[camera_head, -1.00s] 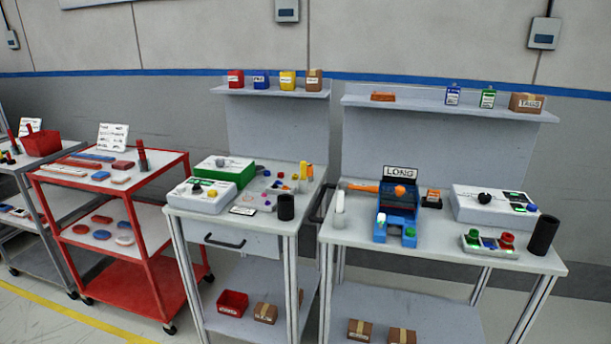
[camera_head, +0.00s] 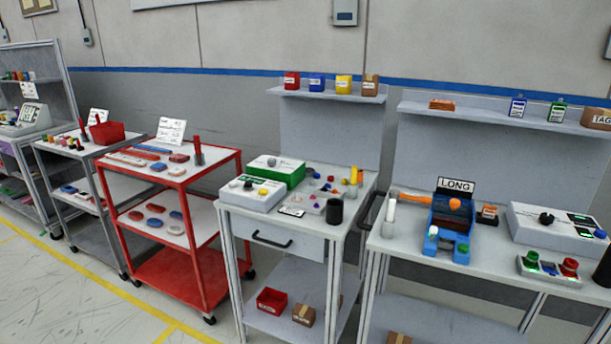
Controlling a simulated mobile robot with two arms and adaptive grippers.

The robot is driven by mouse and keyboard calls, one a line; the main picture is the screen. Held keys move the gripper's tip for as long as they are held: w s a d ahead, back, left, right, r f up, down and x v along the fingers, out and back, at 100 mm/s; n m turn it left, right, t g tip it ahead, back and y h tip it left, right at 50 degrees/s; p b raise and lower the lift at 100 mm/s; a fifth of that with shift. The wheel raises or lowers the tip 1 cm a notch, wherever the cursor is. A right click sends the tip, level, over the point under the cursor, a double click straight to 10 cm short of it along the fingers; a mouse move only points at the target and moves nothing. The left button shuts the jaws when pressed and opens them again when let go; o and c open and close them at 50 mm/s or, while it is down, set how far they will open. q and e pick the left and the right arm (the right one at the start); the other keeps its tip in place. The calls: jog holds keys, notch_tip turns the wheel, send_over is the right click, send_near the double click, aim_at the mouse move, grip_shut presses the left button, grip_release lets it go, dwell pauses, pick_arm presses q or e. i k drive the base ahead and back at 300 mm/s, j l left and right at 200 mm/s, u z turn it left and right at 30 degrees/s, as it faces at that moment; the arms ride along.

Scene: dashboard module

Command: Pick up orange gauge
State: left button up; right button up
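An orange bar (camera_head: 410,196) lies on the right-hand grey bench and runs to the blue fixture (camera_head: 449,233), which carries a sign reading LONG. An orange round part (camera_head: 454,204) shows at the top of the fixture, and I cannot tell whether it joins the bar. A small orange and black piece (camera_head: 488,213) is right of the fixture. An orange block (camera_head: 441,104) lies on the shelf above. I cannot tell for sure which of these is the orange gauge. Neither of my grippers is in view.
A white control box (camera_head: 557,230) and a button tray (camera_head: 549,269) are on the bench's right side. A white cylinder (camera_head: 389,218) stands at its left. A middle bench (camera_head: 262,213) and a red cart (camera_head: 192,178) stand further left. Floor (camera_head: 75,290) shows at lower left.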

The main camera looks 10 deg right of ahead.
aim_at(360, 178)
jog(key=i+l+u, duration=0.1)
jog(key=l+u, duration=0.25)
jog(key=i+l+u, duration=0.1)
jog(key=l+u, duration=0.15)
jog(key=u, duration=0.15)
jog(key=l+u, duration=0.35)
jog(key=i+j, duration=0.05)
